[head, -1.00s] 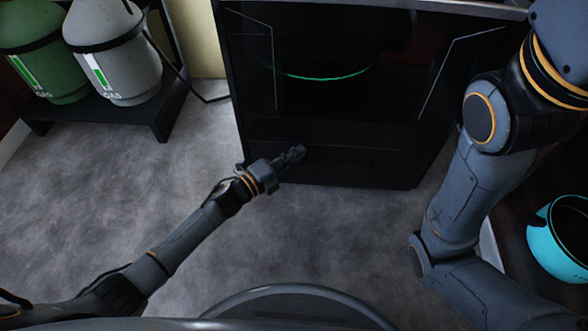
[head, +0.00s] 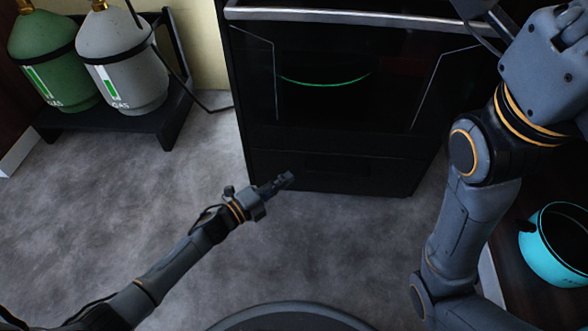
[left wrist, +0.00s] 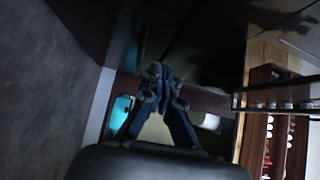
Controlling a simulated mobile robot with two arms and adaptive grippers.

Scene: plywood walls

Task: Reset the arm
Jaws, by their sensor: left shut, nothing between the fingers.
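My left gripper (head: 275,184) is shut and empty. It is held out over the grey floor, in front of the lower drawer of the black oven (head: 335,165) in the head view. In the left wrist view its fingers (left wrist: 160,85) are closed together at the middle. My right arm (head: 470,205) rises along the right side of the head view. Only a small dark part shows at the top edge by its wrist, and its fingers are not clearly seen.
A green gas cylinder (head: 50,50) and a grey one (head: 122,62) stand on a low black stand (head: 165,118) at the upper left. A turquoise pot (head: 555,250) sits on a dark surface at the right. The grey floor (head: 110,210) between is clear.

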